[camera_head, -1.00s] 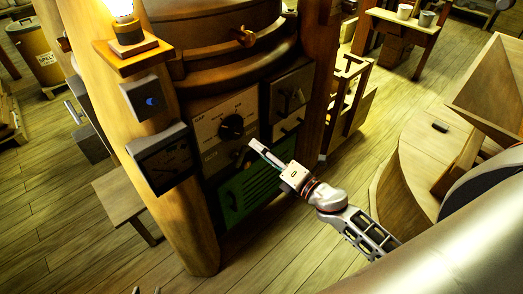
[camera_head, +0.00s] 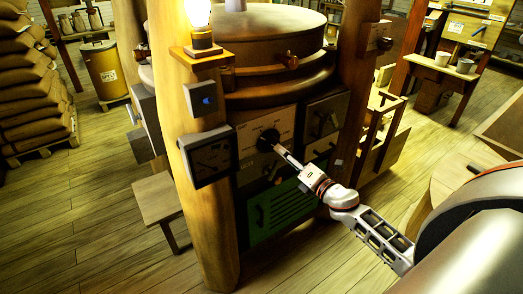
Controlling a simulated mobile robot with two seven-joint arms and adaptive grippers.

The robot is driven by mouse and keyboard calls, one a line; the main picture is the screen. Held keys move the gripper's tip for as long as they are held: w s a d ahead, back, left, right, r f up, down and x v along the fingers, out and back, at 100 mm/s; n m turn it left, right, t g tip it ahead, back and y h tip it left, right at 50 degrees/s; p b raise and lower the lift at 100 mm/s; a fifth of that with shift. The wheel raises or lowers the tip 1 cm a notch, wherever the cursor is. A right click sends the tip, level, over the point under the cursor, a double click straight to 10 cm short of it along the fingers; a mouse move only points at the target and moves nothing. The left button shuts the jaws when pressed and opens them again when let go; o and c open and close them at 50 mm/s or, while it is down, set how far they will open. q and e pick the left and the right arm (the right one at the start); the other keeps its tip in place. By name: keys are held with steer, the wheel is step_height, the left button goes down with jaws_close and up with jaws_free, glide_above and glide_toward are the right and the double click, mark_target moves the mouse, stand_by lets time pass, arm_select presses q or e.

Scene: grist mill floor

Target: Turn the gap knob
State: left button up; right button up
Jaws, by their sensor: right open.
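The gap knob (camera_head: 267,139) is a round black knob on the light dial panel (camera_head: 286,122) at the front of the mill housing. My right gripper (camera_head: 279,150) is open, with its fingertips at the lower right edge of the knob. Whether they touch the knob, I cannot tell. The gripper and its arm cover part of the panel below and right of the knob. My left gripper does not show.
A wooden post (camera_head: 207,235) with a lamp (camera_head: 199,20) and a dark gauge box (camera_head: 209,157) stands left of the panel. A green louvred panel (camera_head: 272,213) is below. A bench (camera_head: 157,198) stands at left. Open plank floor lies in front.

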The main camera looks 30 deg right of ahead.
mark_target(273, 145)
steer(key=shift+w+a, duration=0.15)
steer(key=shift+w, duration=1.8)
steer(key=shift+w+a, duration=0.1)
steer(key=shift+w, duration=1.8)
steer(key=c, duration=1.1)
